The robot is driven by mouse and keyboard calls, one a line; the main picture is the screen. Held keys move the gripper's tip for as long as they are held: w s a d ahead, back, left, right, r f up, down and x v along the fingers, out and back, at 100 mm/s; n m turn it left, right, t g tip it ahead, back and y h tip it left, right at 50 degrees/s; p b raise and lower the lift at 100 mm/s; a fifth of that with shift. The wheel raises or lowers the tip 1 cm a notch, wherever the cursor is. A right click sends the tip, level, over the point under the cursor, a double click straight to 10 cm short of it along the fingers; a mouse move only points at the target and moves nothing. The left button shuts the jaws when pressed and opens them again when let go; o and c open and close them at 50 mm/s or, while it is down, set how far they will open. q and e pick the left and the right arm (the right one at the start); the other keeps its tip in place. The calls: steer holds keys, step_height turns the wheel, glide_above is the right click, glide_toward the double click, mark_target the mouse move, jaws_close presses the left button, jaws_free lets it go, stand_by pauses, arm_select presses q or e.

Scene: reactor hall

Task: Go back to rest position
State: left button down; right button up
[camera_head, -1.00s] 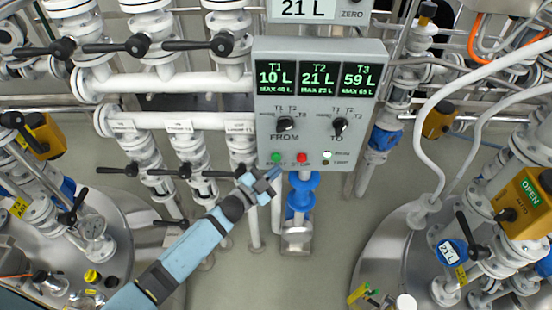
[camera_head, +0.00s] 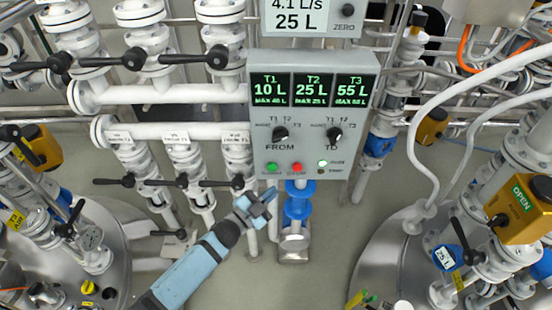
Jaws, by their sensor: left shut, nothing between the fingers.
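My left gripper (camera_head: 262,199) is shut and empty. The panel has a FROM knob (camera_head: 280,134), a TO knob (camera_head: 333,134), a green button (camera_head: 271,168) and a red button (camera_head: 297,167). The gripper is below the green button and apart from it. A green lamp (camera_head: 323,163) on the panel is lit. The displays read T1 10 L, T2 25 L and T3 55 L. My right gripper is not in view.
A flow meter (camera_head: 300,16) above the panel reads 25 L. White pipes with black-handled valves (camera_head: 134,59) fill the upper left. Steel tanks stand at both sides, the right one (camera_head: 375,259) with white hoses (camera_head: 418,165). The grey floor (camera_head: 240,285) between them is clear.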

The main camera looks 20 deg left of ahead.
arm_select(q)
steer(key=s+a+f+n+g+y, duration=0.1)
steer(key=s+f+n+g+y, duration=0.1)
steer(key=s, duration=0.5)
steer(key=s+a+f+n+g+y, duration=0.1)
steer(key=s+f+n, duration=0.3)
steer(key=s, duration=0.4)
steer(key=s+a+f+n+g+y, duration=0.1)
steer(key=s+f+n+g+y, duration=0.2)
steer(key=s, duration=0.4)
steer(key=shift+s+a+n, duration=0.25)
steer(key=shift+s+n, duration=0.05)
steer(key=shift+n, duration=0.3)
steer(key=c, duration=1.8)
jaws_free()
steer(key=shift+c, duration=0.2)
